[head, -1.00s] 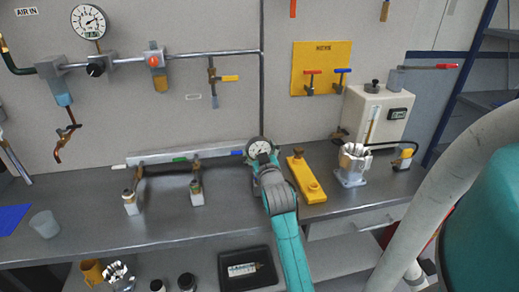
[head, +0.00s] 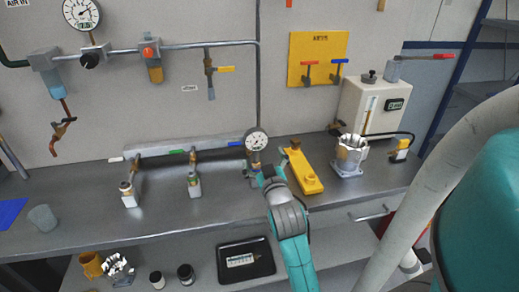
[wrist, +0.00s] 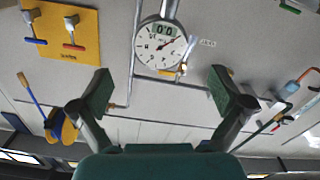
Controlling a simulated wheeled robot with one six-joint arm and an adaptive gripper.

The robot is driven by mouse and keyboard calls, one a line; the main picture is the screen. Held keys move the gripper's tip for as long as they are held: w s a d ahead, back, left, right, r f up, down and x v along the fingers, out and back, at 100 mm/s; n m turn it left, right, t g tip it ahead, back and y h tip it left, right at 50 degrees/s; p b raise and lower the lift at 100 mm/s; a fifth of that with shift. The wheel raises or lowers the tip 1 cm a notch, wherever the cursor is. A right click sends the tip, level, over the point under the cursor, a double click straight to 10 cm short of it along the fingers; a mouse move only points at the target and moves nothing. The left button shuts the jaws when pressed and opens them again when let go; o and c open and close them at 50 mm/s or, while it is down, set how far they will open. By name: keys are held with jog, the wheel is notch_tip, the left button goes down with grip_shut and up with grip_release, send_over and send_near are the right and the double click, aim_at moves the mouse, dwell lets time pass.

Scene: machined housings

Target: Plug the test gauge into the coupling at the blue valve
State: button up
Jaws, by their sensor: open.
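The test gauge (head: 256,140), with a round white dial, stands upright at the right end of the manifold, beside the blue valve handle (head: 236,144). It appears to sit on the coupling there, but its lower joint is too small to judge. My gripper (head: 271,170) is open and empty, just in front of and below the gauge, apart from it. In the wrist view the gauge dial (wrist: 160,45) is seen beyond and between my spread fingers (wrist: 165,88), with nothing held between them.
A yellow fixture block (head: 304,172) lies right of my gripper. A metal cup of white pieces (head: 349,156) and a beige box (head: 372,112) stand farther right. White (head: 117,159) and green (head: 177,151) valve handles are along the manifold. Bench front is mostly clear.

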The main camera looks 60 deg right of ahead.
jog(key=shift+v, duration=1.4)
jog(key=shift+a, duration=0.1)
jog(key=s+a+f+n+t+y, duration=0.1)
jog(key=s+a+f+y, duration=0.1)
jog(key=a+f, duration=0.45)
jog(key=s+a+f+n+t+y, duration=0.1)
jog(key=a+f+n+y, duration=0.15)
jog(key=a, duration=0.65)
jog(key=s+a+f+n+t+y, duration=0.1)
jog(key=s+a+f+y, duration=0.15)
jog(key=a+f, duration=0.35)
jog(key=s+a+n+y, duration=0.2)
jog(key=s+a+y, duration=0.4)
jog(key=s+a, duration=0.8)
jog(key=s+f, duration=0.1)
jog(key=s, duration=0.2)
jog(key=shift+y, duration=0.4)
jog(key=shift+s+n, duration=0.15)
jog(key=shift+n, duration=0.1)
